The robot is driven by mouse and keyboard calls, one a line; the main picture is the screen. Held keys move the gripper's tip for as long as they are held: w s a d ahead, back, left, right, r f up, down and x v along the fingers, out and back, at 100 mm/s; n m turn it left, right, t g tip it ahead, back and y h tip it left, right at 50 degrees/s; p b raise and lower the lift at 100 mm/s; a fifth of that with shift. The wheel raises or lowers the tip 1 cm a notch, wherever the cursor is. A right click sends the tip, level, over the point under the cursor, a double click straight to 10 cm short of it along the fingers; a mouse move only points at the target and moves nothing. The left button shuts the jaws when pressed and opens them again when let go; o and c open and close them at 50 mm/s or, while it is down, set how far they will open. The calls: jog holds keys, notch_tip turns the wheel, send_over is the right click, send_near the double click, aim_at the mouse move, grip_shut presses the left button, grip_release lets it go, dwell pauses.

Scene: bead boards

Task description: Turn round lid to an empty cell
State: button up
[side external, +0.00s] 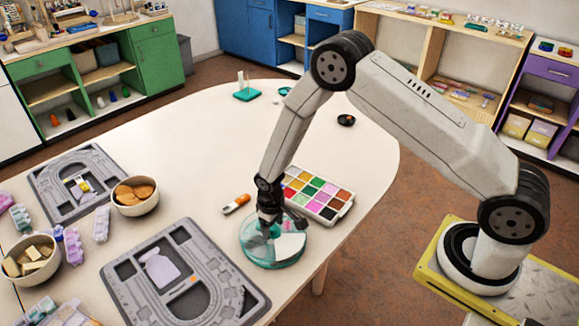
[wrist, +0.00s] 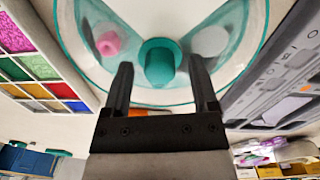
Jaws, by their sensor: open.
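A round teal see-through container (side external: 247,250) with a round lid stands near the table's right edge. In the wrist view its clear lid (wrist: 245,20) has a teal knob (wrist: 160,55) at the centre. A pink piece (wrist: 107,44) shows in one cell left of the knob, and a pale round shape (wrist: 209,41) shows to its right. A pale wedge (side external: 290,247) shows on the container's right side; I cannot tell if it is an opening. My gripper (wrist: 161,78) is open, with one finger on each side of the knob. In the side view my gripper (side external: 268,214) hides part of the lid.
A paint-like tray (side external: 337,207) of coloured squares sits close behind the container. A grey bead board (side external: 125,283) lies close to its left. An orange-and-white tool (side external: 236,204) lies behind. Bowls (side external: 135,207) and another board (side external: 75,202) are farther left. The table's far middle is mostly clear.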

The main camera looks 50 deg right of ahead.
grip_shut()
dwell(1.4)
